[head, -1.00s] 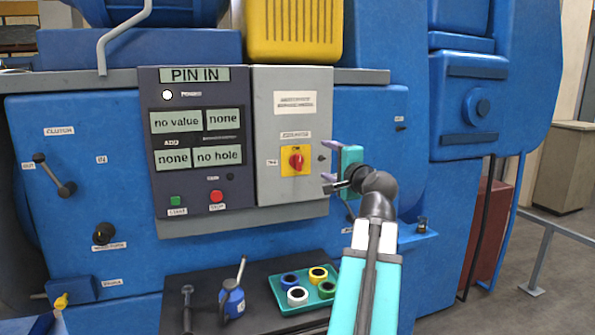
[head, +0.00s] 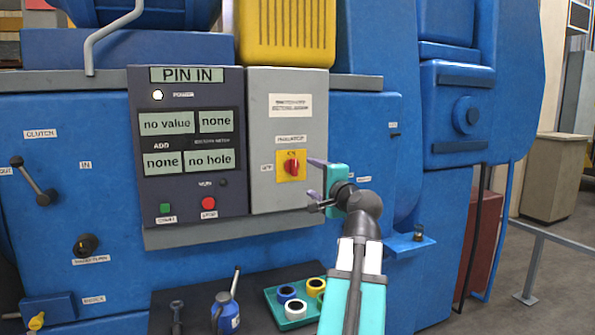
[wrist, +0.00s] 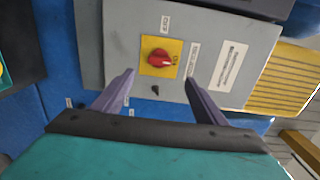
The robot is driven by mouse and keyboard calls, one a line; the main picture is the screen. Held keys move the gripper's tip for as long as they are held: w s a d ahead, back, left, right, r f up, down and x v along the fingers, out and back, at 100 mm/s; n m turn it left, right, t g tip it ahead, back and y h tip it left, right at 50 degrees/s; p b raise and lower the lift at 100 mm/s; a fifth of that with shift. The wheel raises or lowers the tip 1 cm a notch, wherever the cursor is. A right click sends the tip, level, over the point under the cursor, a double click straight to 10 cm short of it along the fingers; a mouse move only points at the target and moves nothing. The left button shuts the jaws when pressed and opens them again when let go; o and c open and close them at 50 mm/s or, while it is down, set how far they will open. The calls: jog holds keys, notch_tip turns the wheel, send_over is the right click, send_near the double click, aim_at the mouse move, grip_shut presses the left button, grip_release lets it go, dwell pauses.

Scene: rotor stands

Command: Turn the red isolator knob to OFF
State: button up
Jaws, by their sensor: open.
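The red isolator knob (head: 291,167) sits on a yellow plate (head: 282,179) on the grey panel, right of the dark display panel. In the wrist view the knob (wrist: 158,57) is ahead of my gripper, roughly between the lines of the two fingers. My gripper (head: 311,184) is open and empty, just right of the knob and apart from it in the head view. Its two purple fingers (wrist: 157,88) are spread in the wrist view. The labels by the knob are too small to read surely.
The grey isolator panel (head: 290,131) stands out beside the dark display panel (head: 186,140), which reads PIN IN. Below, a green tray (head: 270,294) holds several coloured rings, beside a blue oil can (head: 226,312). A small blue ledge (head: 411,243) juts out at right.

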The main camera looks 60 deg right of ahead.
aim_at(296, 168)
jog(key=p+x, duration=0.3)
jog(key=x, duration=0.8)
jog(key=shift+w+d+r, duration=0.1)
jog(key=shift+w+d, duration=0.05)
jog(key=shift+d, duration=0.1)
jog(key=shift+p+x, duration=0.45)
jog(key=shift+x, duration=0.65)
jog(key=shift+c, duration=0.2)
jog(key=c, duration=1)
